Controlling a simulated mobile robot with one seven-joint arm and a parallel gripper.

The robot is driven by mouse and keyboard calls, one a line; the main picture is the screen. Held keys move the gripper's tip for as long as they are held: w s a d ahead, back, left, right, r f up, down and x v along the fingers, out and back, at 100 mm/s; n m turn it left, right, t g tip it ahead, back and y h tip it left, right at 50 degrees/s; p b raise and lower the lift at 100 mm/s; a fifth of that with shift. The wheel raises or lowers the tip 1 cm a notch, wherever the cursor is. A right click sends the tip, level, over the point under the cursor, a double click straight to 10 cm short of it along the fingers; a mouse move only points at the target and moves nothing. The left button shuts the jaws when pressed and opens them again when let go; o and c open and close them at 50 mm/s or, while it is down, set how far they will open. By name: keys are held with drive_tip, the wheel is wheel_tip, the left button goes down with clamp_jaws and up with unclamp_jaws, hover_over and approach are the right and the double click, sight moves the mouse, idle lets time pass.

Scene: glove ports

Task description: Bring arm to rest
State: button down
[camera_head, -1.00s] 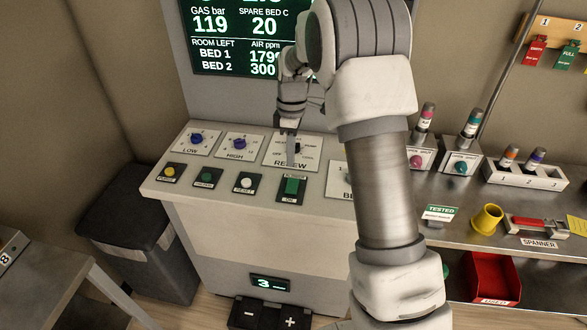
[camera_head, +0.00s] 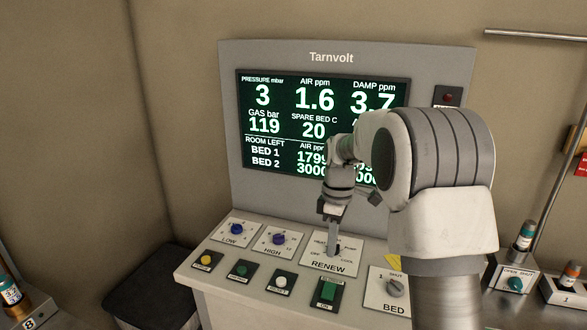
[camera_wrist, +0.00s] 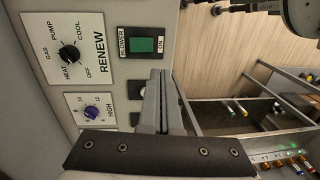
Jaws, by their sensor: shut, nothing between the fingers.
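My gripper (camera_head: 334,248) is in front of the console (camera_head: 215,275), over the RENEW panel (camera_head: 328,268) in the head view, and hides part of that panel. In the wrist view my gripper (camera_wrist: 160,85) is shut and empty, with its fingers together. There the RENEW panel (camera_wrist: 92,72) with its black knob (camera_wrist: 69,54) lies to the left of the fingers, clear of them. The green BLOWER switch (camera_wrist: 142,45) shows just beyond the fingertips. My arm is bent, with the elbow high at the right of the head view.
The console screen (camera_head: 310,110) stands behind my arm. A dark bin (camera_head: 150,290) is at the lower left. Open floor (camera_wrist: 215,60) shows in the wrist view.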

drive_tip(key=s+r+m+t, duration=0.3)
drive_tip(key=s+r+m, duration=0.3)
drive_tip(key=s+r, duration=0.65)
drive_tip(key=s+d+m+t, duration=0.1)
drive_tip(key=s+m+t, duration=0.2)
drive_tip(key=s+m, duration=0.4)
drive_tip(key=shift+s+d+f+t+h, duration=0.2)
drive_tip(key=shift+s+t+h, duration=0.1)
drive_tip(key=shift+s, duration=4.15)
